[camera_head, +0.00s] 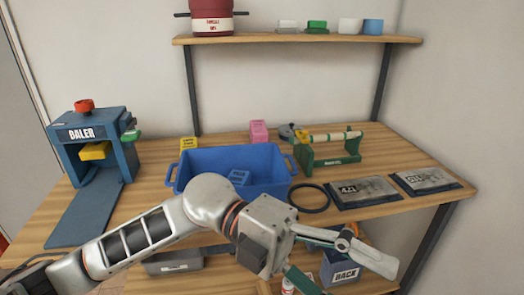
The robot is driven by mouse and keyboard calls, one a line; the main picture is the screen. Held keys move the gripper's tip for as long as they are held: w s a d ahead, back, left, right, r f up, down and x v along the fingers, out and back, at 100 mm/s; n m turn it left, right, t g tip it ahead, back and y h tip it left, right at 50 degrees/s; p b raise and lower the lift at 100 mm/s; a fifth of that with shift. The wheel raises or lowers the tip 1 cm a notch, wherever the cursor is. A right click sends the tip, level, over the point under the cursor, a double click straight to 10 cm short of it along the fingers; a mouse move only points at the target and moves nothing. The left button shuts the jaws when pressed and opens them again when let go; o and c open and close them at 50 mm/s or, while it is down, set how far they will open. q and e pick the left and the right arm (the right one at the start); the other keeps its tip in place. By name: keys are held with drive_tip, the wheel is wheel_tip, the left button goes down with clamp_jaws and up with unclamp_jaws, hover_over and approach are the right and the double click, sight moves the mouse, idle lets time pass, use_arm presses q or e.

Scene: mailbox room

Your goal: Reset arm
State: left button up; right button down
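My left arm comes in from the lower left and reaches across the front of the wooden table (60,205). My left gripper (350,275) is in front of the table's front edge, at the lower right of centre. Its fingers look spread apart, with nothing visible between them. The lower finger is partly cut off by the picture's bottom edge. My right gripper is not in view.
A blue bin (215,160) with a blue item (239,177) inside stands behind my arm. A blue baler (118,140) is at left. A black ring (310,197) and two dark plates (362,192) lie at right. A blue box (340,270) sits below the tabletop.

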use_arm(q)
drive_tip(key=w+a+r+n+t+h, duration=0.2)
drive_tip(key=w+a+n+t+h, duration=0.1)
drive_tip(key=w+n+t+h, duration=0.9)
drive_tip(key=w+a+f+n+t+y+p, duration=0.1)
drive_tip(key=w+a+f+n+t+y, duration=0.35)
drive_tip(key=f+n+t+y, duration=0.3)
drive_tip(key=w+a+f+n+t+y, duration=0.4)
drive_tip(key=a+f+n+t+y, duration=0.15)
drive_tip(key=f+n+t, duration=0.35)
drive_tip(key=s+a+f+n+g+y, duration=0.2)
drive_tip(key=a+f+n+y, duration=0.15)
drive_tip(key=a+f, duration=0.4)
drive_tip(key=s+a+f+n+g+y, duration=0.1)
drive_tip(key=s+a+f+n+y, duration=0.2)
drive_tip(key=f, duration=0.7)
drive_tip(key=s+a+f+n+g+y, duration=0.1)
drive_tip(key=s+a+f+g+y, duration=0.1)
drive_tip(key=s+a+f, duration=0.2)
drive_tip(key=s+a+f+n+g+y, duration=0.1)
drive_tip(key=s+a+f+g+y, duration=0.1)
drive_tip(key=s+f, duration=0.5)
wheel_tip(320, 180, down, 3)
drive_tip(key=shift+s+a+f+g+p, duration=0.2)
drive_tip(key=shift+s+a+g+p, duration=0.25)
drive_tip(key=shift+a, duration=0.8)
drive_tip(key=shift+w, duration=0.15)
